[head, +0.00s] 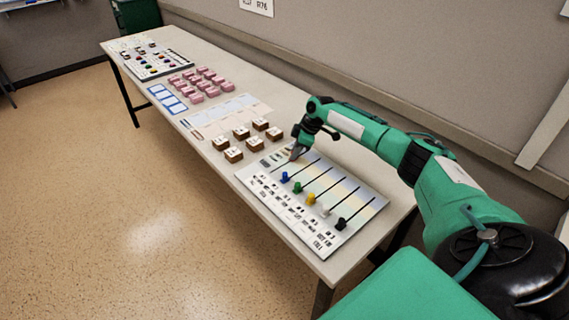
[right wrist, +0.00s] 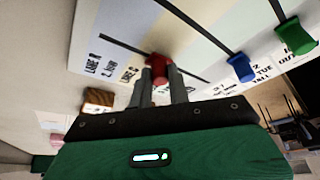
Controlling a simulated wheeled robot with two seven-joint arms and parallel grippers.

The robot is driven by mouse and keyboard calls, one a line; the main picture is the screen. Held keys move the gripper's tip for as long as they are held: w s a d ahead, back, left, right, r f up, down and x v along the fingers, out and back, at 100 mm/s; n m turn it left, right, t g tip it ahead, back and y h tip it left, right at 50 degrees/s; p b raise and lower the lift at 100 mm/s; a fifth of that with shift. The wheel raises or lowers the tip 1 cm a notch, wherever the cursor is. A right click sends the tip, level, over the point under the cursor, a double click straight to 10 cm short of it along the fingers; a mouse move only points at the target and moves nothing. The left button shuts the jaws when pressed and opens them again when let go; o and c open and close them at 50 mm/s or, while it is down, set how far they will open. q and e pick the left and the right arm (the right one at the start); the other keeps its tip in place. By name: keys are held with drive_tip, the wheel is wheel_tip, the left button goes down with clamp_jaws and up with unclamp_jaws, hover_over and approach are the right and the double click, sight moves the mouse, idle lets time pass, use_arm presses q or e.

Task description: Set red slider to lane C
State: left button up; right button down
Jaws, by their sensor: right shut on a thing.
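The slider board (head: 372,197) lies on the long table, with several coloured sliders in parallel slots. The red slider (right wrist: 157,67) shows in the right wrist view, partway along its dark slot. My right gripper (head: 295,153) reaches over the far left slot of the board. In the right wrist view its two fingers (right wrist: 159,85) are shut on the red slider, one on each side. The gripper hides the red slider in the head view. Printed lane labels (right wrist: 97,62) stand beside the slot; they are only partly legible. My left gripper is not in view.
Brown blocks (head: 233,154) and pink blocks (head: 197,97) sit further along the table. The wall (head: 300,40) runs behind.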

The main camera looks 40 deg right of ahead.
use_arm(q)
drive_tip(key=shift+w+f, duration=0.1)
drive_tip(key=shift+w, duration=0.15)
use_arm(e)
drive_tip(key=shift+w+d+r, duration=0.1)
drive_tip(key=shift+d, duration=0.3)
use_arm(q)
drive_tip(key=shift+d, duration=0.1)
use_arm(e)
drive_tip(key=c, duration=1.3)
unclamp_jaws()
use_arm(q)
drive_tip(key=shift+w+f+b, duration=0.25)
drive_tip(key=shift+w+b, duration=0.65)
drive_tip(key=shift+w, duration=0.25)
use_arm(e)
drive_tip(key=v, duration=1.3)
drive_tip(key=shift+s+d+r, duration=0.1)
drive_tip(key=shift+s+r, duration=0.1)
drive_tip(key=shift+r, duration=0.1)
